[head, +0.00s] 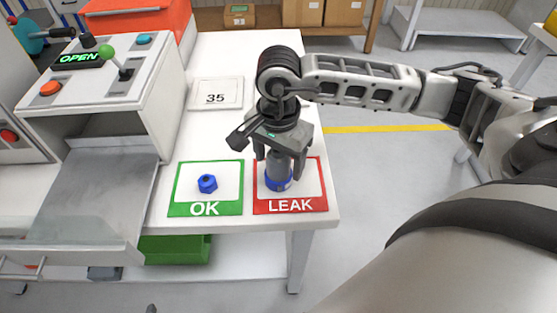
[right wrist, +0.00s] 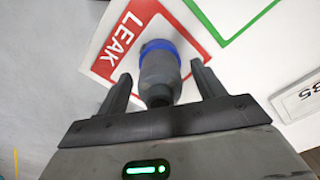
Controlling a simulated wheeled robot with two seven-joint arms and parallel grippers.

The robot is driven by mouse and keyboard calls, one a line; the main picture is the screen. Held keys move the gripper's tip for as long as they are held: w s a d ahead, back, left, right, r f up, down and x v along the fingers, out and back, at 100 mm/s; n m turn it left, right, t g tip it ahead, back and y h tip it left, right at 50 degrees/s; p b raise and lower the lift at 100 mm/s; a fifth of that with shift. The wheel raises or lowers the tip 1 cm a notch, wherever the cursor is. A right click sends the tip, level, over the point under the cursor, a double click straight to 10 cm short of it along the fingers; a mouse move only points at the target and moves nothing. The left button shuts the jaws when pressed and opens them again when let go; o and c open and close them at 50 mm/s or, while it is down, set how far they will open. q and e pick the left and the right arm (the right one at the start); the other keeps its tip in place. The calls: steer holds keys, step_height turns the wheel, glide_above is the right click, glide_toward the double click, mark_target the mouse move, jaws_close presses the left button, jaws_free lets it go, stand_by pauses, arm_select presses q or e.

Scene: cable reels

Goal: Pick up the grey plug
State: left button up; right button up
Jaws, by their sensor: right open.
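The grey plug (head: 279,172) stands upright on the red-bordered LEAK card (head: 312,190), with a blue ring at its lower end. It also shows in the right wrist view (right wrist: 160,70), between the two fingers. My right gripper (head: 280,163) is open above the card and points down, with one finger on each side of the plug. I see a gap between each finger and the plug in the right wrist view. My left gripper is not in view.
A blue nut-like part (head: 207,183) sits on the green-bordered OK card (head: 233,185). A plate marked 35 (head: 229,88) lies farther back. A control box with a lit OPEN sign (head: 78,58) and a grey chute (head: 100,195) stands left. The table's right edge is near the LEAK card.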

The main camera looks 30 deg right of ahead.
steer(key=shift+c, duration=0.2)
steer(key=c, duration=1.1)
steer(key=shift+r, duration=0.1)
